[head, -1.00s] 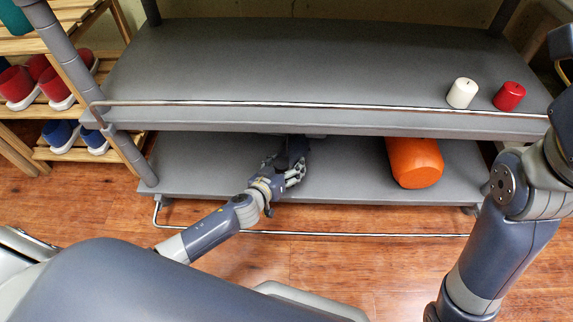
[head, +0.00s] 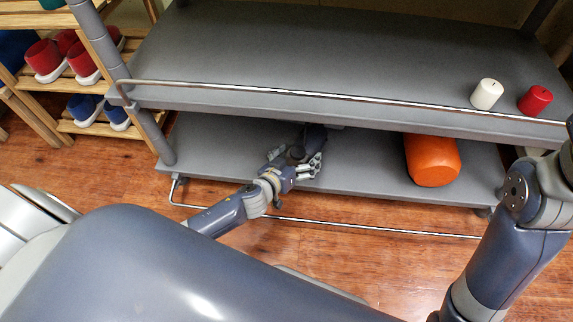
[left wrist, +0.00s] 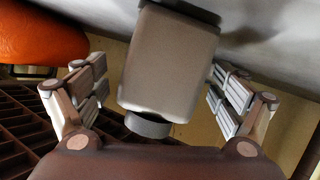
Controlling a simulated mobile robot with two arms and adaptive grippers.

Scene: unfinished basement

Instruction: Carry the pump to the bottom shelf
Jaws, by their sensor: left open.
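The pump, a dark body (head: 314,137), is on the grey bottom shelf (head: 365,175), partly hidden under the upper shelf's edge. In the left wrist view the pump (left wrist: 170,62) is a grey-brown block with a round dark end, between my fingers. My left gripper (head: 308,166) reaches in over the bottom shelf's front edge. In the left wrist view its fingers (left wrist: 165,92) are spread on both sides of the pump, with gaps showing. My right arm stands at the right edge of the head view; its gripper is out of frame.
An orange cylinder (head: 433,161) lies on the bottom shelf to the right of the pump. A metal rail (head: 330,229) runs low along the front. The upper shelf (head: 300,55) overhangs, with white (head: 487,94) and red (head: 535,99) candles. A wooden rack (head: 95,127) stands left.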

